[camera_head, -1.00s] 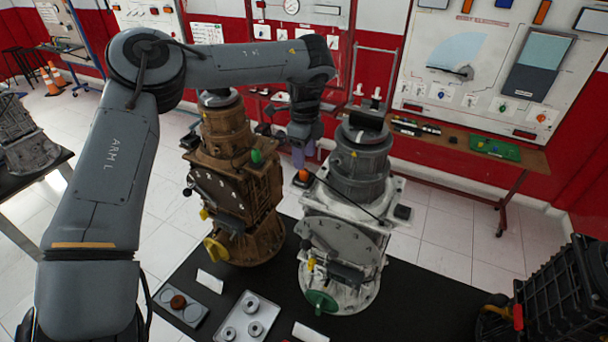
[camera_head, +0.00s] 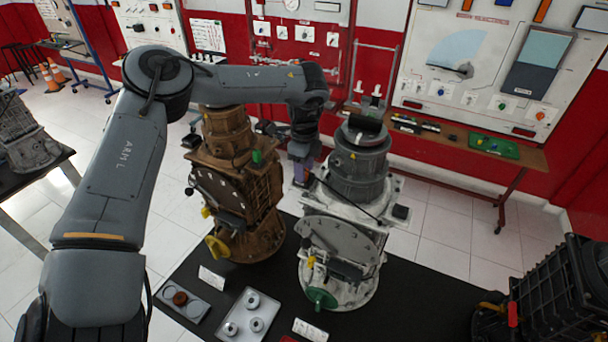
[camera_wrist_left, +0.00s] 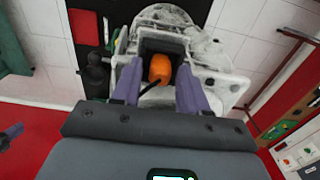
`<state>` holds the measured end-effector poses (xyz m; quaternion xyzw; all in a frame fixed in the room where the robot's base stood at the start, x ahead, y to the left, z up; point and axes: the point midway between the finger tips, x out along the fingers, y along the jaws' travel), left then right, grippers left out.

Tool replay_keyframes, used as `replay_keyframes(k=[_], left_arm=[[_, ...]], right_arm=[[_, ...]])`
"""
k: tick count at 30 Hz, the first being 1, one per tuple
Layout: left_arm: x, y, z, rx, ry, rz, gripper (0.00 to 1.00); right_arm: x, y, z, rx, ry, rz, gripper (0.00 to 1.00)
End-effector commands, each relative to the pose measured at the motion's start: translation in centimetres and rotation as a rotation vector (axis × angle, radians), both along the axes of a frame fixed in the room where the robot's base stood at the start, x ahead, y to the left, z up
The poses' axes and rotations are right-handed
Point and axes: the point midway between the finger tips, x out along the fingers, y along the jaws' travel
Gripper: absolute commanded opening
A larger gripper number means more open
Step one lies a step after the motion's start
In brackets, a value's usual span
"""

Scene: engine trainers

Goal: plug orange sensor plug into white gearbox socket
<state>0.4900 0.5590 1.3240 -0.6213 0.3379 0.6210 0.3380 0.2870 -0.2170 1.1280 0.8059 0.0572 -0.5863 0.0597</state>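The white gearbox (camera_head: 338,236) stands upright on the black bench top in the head view. My left gripper (camera_head: 301,178) reaches down at its upper left side, beside the brown gearbox. In the left wrist view, the orange sensor plug (camera_wrist_left: 160,69) with a black cable lies between my two purple fingers (camera_wrist_left: 159,92). The fingers are apart, with a visible gap on each side of the plug. A dark square recess (camera_wrist_left: 160,47) lies behind the plug; I cannot tell whether it is the socket. The plug is hidden in the head view.
The brown gearbox (camera_head: 236,190) stands close on the left. A tray of metal rings (camera_head: 252,314) and a small plate with a red-brown disc (camera_head: 182,299) lie in front. A black engine unit (camera_head: 560,292) stands at the right. Bare bench top shows right of the white gearbox.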

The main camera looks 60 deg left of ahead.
Motion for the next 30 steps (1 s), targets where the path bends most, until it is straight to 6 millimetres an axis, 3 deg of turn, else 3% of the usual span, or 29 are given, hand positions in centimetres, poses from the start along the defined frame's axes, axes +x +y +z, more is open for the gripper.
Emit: replay_keyframes(k=[1,8,19,30], left_arm=[[0.0,0.0,0.0,0.000,0.000,0.000,0.35],[0.0,0.0,0.0,0.000,0.000,0.000,0.00],[0.1,0.0,0.7,0.002,-0.003,-0.001,0.00],[0.1,0.0,6.5,0.004,-0.002,0.000,0.00]], right_arm=[[0.0,0.0,0.0,0.000,0.000,0.000,0.43],[0.0,-0.1,0.0,-0.004,0.000,0.003,0.43],[0.0,-0.2,-0.3,-0.010,0.001,0.006,0.43],[0.0,-0.1,-1.7,-0.006,0.000,0.004,0.43]])
